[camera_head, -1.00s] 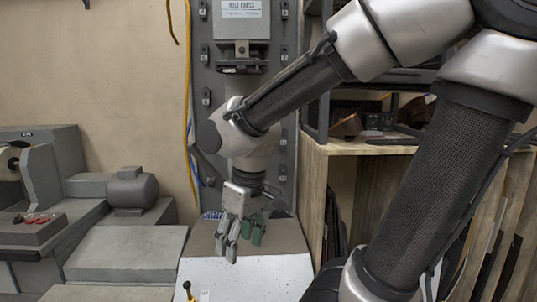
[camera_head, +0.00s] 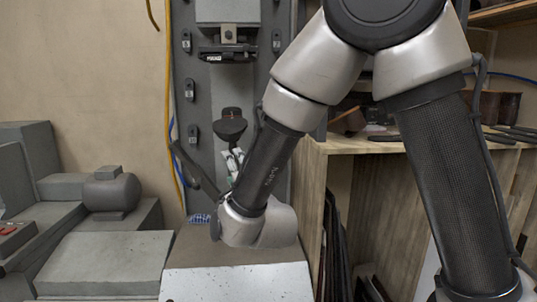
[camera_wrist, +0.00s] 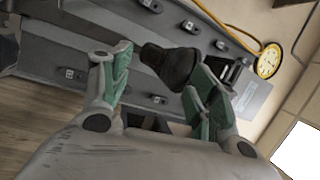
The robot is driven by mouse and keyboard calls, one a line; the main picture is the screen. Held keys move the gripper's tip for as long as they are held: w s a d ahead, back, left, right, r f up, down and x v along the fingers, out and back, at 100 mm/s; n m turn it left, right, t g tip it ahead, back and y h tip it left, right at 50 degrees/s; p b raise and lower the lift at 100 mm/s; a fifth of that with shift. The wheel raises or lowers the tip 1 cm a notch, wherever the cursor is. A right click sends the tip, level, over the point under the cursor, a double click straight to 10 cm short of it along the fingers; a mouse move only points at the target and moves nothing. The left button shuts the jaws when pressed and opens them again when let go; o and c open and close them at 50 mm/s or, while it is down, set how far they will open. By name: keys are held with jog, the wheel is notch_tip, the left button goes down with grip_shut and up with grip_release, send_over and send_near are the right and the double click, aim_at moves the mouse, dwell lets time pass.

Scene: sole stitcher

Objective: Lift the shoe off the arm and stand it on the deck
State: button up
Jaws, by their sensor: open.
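The grey column (camera_head: 210,95) rises behind the deck, with a yellow cable (camera_head: 168,100) on its left. A wooden shelf unit (camera_head: 350,148) stands close on the right. Grey machinery (camera_head: 105,262) is at left.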

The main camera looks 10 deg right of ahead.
aim_at(233, 138)
jog(key=shift+w+a+r+m+t+h, duration=0.15)
jog(key=shift+w+r+m+t, duration=0.25)
jog(key=shift+w+r, duration=0.9)
jog(key=shift+w+a+r+m+t+h, duration=0.1)
jog(key=shift+w+r+m+t+h, duration=0.4)
jog(key=shift+w, duration=1.15)
jog(key=shift+w+a+r+m+t+y, duration=0.15)
jog(key=shift+w+r+m, duration=0.35)
jog(key=shift+w+r, duration=0.95)
jog(key=shift+d, duration=0.1)
grip_shut()
jog(key=shift+w+r, duration=0.1)
jog(key=shift+r, duration=0.1)
